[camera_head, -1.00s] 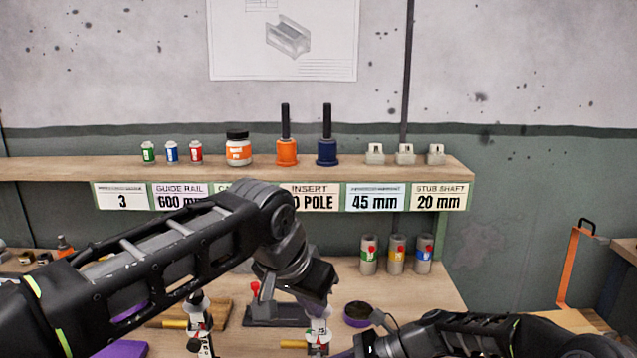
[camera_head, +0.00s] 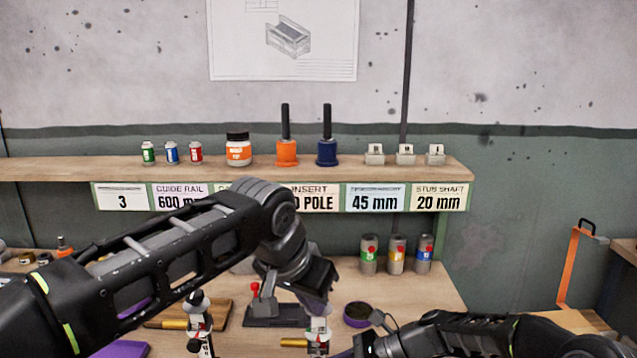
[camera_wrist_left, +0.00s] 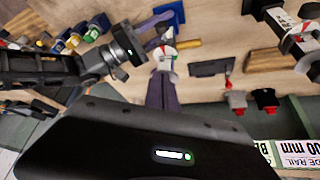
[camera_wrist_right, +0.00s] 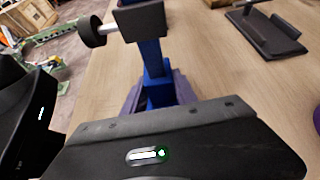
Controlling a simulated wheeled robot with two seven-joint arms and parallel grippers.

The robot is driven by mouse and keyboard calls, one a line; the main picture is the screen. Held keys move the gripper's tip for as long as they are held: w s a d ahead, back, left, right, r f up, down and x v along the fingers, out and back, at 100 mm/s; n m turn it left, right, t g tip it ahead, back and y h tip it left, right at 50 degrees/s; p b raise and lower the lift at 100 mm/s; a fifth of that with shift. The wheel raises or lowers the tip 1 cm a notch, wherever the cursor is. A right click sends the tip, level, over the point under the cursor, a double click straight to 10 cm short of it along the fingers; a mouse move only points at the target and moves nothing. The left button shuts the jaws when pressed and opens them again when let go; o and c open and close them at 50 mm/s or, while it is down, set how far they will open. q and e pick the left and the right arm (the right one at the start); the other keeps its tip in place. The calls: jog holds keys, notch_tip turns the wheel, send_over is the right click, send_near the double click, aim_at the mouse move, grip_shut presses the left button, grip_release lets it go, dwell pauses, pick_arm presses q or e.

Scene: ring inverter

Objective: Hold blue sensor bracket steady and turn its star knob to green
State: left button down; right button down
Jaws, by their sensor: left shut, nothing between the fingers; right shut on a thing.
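The blue sensor bracket (camera_wrist_right: 154,58) stands between the purple fingers of my right gripper (camera_wrist_right: 158,84), which is shut on it. A black plate (camera_wrist_right: 140,20) and a black knob (camera_wrist_right: 92,31) on a silver shaft show at its top. In the left wrist view, a bit of blue (camera_wrist_left: 172,13) shows beyond a white, red and green marked part (camera_wrist_left: 163,57). My left gripper (camera_wrist_left: 162,78) is shut and empty, its purple fingertips close to that part; contact cannot be told. In the head view, the left gripper (camera_head: 317,306) is just above the marked part (camera_head: 318,336). The bracket's blue body is hidden there.
A similar marked fixture (camera_head: 198,322) stands to the left by a wooden block. A dark stand with a red piece (camera_head: 275,313) and a round purple-sided dish (camera_head: 358,314) lie behind the grippers. Several grey canisters (camera_head: 396,254) stand at the back. A shelf (camera_head: 60,170) runs above.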

pick_arm(q)
jog(key=shift+a, duration=0.25)
jog(key=shift+w+a, duration=0.3)
jog(key=shift+a, duration=0.05)
dwell(0.3)
jog(key=shift+a, duration=0.15)
jog(key=shift+s+a, duration=0.15)
jog(key=shift+s, duration=0.1)
jog(key=shift+r, duration=0.1)
dwell(0.4)
jog(key=shift+r, duration=2.95)
